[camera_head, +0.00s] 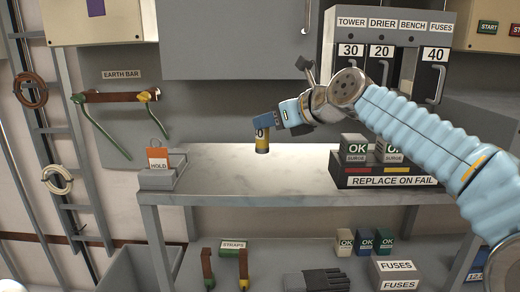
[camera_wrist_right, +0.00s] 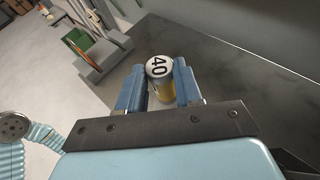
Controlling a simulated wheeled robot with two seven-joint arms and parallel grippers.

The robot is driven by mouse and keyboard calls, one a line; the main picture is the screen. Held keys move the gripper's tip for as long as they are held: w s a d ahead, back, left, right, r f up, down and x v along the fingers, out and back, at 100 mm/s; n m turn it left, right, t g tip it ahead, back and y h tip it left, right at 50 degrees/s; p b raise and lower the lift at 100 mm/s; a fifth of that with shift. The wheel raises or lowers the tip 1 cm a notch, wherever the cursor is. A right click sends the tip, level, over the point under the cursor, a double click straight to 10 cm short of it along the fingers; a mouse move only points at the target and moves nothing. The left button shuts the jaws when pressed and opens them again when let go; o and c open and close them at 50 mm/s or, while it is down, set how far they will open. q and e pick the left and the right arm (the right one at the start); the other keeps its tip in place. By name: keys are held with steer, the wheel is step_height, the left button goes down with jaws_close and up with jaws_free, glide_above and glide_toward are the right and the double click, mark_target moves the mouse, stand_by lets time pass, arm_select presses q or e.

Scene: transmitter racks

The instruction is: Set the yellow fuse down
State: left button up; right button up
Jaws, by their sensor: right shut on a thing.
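The yellow fuse (camera_head: 262,144) is a small cylinder with a yellow body and a dark band, held upright at the left end of my right gripper (camera_head: 264,133). In the right wrist view the fuse (camera_wrist_right: 160,76) shows its white top marked 40, between the two blue fingers of my right gripper (camera_wrist_right: 158,86), which is shut on it. In the head view it appears over the grey bench top (camera_head: 240,180). I cannot tell whether its base touches the bench or hangs just above it. My left gripper is not in view.
An orange HOLD tag (camera_head: 157,158) stands on a grey block at the bench's left end. A black REPLACE ON FAIL tray (camera_head: 350,170) with OK SURGE blocks stands at the right. The fuse cabinet (camera_head: 395,25) shows slots 30, 20 and 40. The middle bench is clear.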

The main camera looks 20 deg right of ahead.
mark_target(267, 144)
steer(key=shift+w+a+f, duration=0.25)
steer(key=shift+w+f, duration=0.1)
steer(key=shift+f, duration=0.15)
steer(key=shift+w+a+f, duration=0.2)
steer(key=shift+w+f, duration=0.1)
steer(key=shift+f, duration=0.15)
steer(key=f, duration=0.1)
steer(key=f+b, duration=0.1)
steer(key=f, duration=0.1)
steer(key=w+f+b, duration=0.1)
steer(key=shift+a+f, duration=0.15)
steer(key=shift+a, duration=0.15)
steer(key=shift+f, duration=0.2)
steer(key=shift+r, duration=0.15)
steer(key=shift+f, duration=0.2)
steer(key=o, duration=1.1)
